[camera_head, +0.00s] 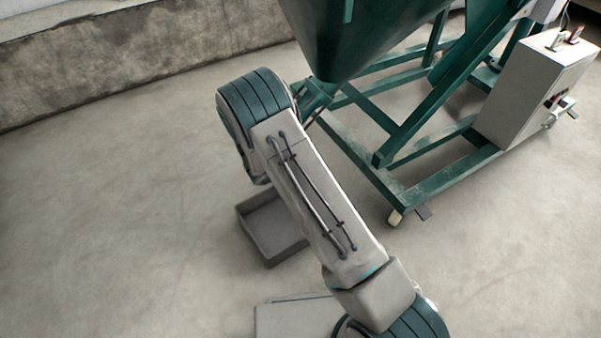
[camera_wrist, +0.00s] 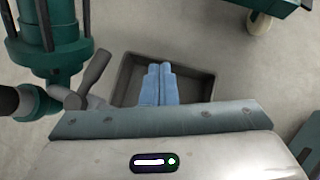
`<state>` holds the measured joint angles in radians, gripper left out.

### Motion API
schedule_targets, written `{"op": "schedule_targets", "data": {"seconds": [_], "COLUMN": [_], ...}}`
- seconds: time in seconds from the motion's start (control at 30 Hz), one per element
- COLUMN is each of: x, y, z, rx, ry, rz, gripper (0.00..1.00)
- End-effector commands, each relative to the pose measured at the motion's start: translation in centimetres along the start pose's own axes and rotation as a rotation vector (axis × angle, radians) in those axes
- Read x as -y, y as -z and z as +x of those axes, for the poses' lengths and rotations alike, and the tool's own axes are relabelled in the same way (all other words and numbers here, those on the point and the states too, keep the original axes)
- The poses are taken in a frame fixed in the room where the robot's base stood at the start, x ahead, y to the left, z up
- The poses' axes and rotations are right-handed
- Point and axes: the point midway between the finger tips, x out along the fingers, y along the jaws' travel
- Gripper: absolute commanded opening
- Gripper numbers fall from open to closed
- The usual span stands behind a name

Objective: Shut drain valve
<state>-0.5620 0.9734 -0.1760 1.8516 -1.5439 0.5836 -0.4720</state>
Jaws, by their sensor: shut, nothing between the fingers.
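The drain valve shows at the left of the wrist view, with a green flanged pipe body (camera_wrist: 55,35) and a grey lever handle (camera_wrist: 95,75) slanting up and to the right. The green drain outlet (camera_head: 315,93) under the hopper is partly seen in the head view, largely behind my arm. My gripper (camera_wrist: 160,67) has its two blue fingers together and empty. In the wrist view it is to the right of the lever, with a visible gap between them. In the head view my gripper is hidden behind my arm.
A grey tray (camera_head: 265,247) lies on the floor below the outlet; its rim also shows in the wrist view (camera_wrist: 208,88). The green hopper (camera_head: 365,35) stands on a green wheeled frame (camera_head: 430,187) with a control box (camera_head: 525,95). The floor at left is clear.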

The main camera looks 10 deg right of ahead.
Motion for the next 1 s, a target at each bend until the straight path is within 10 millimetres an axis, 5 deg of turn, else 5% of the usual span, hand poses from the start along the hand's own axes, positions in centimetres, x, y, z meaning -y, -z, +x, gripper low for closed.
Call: {"op": "schedule_targets", "data": {"seconds": [0.1, 0.4, 1.0], "x": [1.6, 4.5, 5.0], "y": [-1.3, -2.2, -2.3], "z": [-2.8, -6.2, -6.6], "rx": [0.001, 0.000, 0.001], "ry": [-0.002, -0.002, -0.002], "rz": [0.001, 0.002, 0.002], "gripper": [0.00, 0.00, 0.00]}}
